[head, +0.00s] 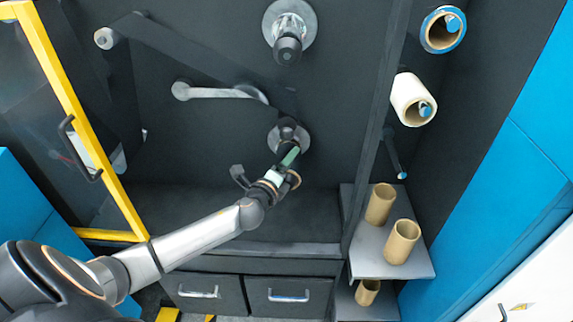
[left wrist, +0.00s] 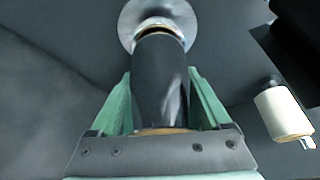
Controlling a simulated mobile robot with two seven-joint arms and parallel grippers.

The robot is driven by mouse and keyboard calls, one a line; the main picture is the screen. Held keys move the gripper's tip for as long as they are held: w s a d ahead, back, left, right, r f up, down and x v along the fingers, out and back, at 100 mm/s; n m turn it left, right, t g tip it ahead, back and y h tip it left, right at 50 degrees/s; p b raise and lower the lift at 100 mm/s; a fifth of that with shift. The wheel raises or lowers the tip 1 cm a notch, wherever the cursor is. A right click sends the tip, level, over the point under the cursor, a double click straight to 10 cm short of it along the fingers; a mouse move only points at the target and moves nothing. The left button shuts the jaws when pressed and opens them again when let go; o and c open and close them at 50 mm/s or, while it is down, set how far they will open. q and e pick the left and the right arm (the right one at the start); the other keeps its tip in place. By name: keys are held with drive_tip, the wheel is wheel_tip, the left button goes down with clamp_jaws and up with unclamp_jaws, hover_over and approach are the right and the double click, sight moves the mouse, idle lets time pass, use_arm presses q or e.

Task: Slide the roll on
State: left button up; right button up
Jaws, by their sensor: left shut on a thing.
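My left gripper (head: 290,156) reaches into the dark machine bay at the lower spindle's round metal flange (head: 301,136). In the left wrist view, its green fingers (left wrist: 160,100) are shut on a dark roll (left wrist: 160,80), one finger on each side. The roll has tan core edges at both ends. Its far end is lined up with the metal flange (left wrist: 130,18) and close to it. I cannot tell how far the roll is around the spindle. In the head view the arm and gripper hide most of this roll. My right gripper is not in view.
Another dark roll (head: 288,48) sits at the upper spindle. A white roll (head: 409,97) and a blue-rimmed core (head: 433,40) hang on pegs at right. Cardboard cores (head: 402,243) stand on a grey shelf (head: 363,232). A yellow-framed door (head: 63,95) stands at left.

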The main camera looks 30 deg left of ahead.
use_arm(q)
drive_tip(key=shift+w+a+r, duration=0.2)
drive_tip(key=shift+a+r, duration=0.2)
drive_tip(key=shift+a, duration=0.05)
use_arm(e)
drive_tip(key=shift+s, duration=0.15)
use_arm(q)
drive_tip(key=o, duration=1.3)
drive_tip(key=shift+s, duration=0.1)
drive_tip(key=shift+s+d+f, duration=0.1)
drive_tip(key=shift+s, duration=0.15)
drive_tip(key=v, duration=0.8)
drive_tip(key=p+v, duration=0.1)
drive_tip(key=v, duration=0.3)
drive_tip(key=shift+s+d+f, duration=0.1)
drive_tip(key=shift+d+f, duration=0.15)
drive_tip(key=shift+d, duration=0.15)
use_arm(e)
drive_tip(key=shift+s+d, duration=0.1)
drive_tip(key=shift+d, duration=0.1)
